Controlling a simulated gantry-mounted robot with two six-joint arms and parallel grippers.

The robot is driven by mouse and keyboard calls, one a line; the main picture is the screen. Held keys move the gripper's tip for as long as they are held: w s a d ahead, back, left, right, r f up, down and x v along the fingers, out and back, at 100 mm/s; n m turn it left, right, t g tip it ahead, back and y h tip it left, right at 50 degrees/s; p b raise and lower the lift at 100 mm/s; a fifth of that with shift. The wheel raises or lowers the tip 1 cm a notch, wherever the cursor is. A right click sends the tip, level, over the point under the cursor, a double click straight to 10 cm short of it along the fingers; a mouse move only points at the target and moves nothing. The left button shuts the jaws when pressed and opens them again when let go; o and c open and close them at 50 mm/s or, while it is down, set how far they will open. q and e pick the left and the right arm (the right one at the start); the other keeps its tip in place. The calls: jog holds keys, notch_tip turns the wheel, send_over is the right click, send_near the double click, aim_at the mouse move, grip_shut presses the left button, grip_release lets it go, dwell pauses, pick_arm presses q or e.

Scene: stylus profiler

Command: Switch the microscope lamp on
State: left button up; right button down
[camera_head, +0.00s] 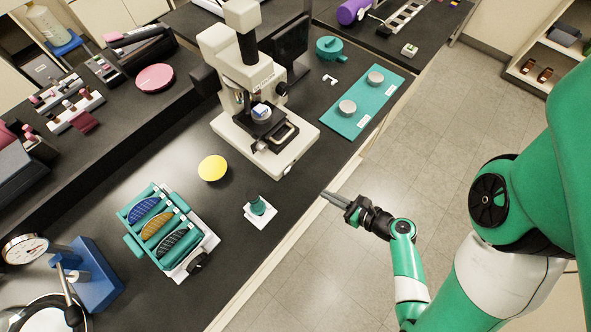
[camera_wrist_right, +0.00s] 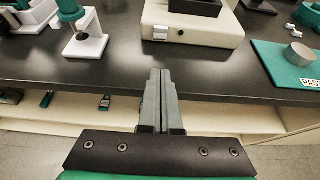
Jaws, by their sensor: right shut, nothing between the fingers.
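The white microscope (camera_head: 240,75) stands on the black bench, with a small blue-and-white piece on its stage. In the right wrist view, the front of its base (camera_wrist_right: 205,28) shows at the top. A small pale switch-like part (camera_wrist_right: 160,33) and a tiny knob (camera_wrist_right: 181,32) sit on that front face; whether the lamp is lit I cannot tell. My right gripper (camera_head: 327,196) is shut and empty, out by the bench's front edge and apart from the microscope. Its closed fingers (camera_wrist_right: 161,73) point toward the base in the right wrist view. My left gripper is not in view.
A teal mat (camera_head: 366,99) with two grey discs lies right of the microscope. A small teal-topped stand (camera_head: 257,208), a yellow disc (camera_head: 212,168) and a teal wafer rack (camera_head: 138,247) stand to its left. The bench is clear between stand and microscope.

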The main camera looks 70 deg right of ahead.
jog(key=b, duration=0.4)
send_near(288, 171)
jog(key=f, duration=0.1)
jog(key=w+f, duration=0.1)
jog(key=f, duration=0.2)
jog(key=shift+w+d, duration=0.3)
jog(key=shift+w, duration=0.1)
jog(key=shift+w+d+r+p, duration=0.25)
jog(key=shift+w+r, duration=0.1)
jog(key=shift+w, duration=0.2)
jog(key=shift+w+d+r+p, duration=0.2)
jog(key=shift+w+d+r, duration=0.1)
jog(key=shift+w, duration=0.3)
jog(key=shift+w+d, duration=0.15)
jog(key=shift+w, duration=0.3)
jog(key=shift+r, duration=0.1)
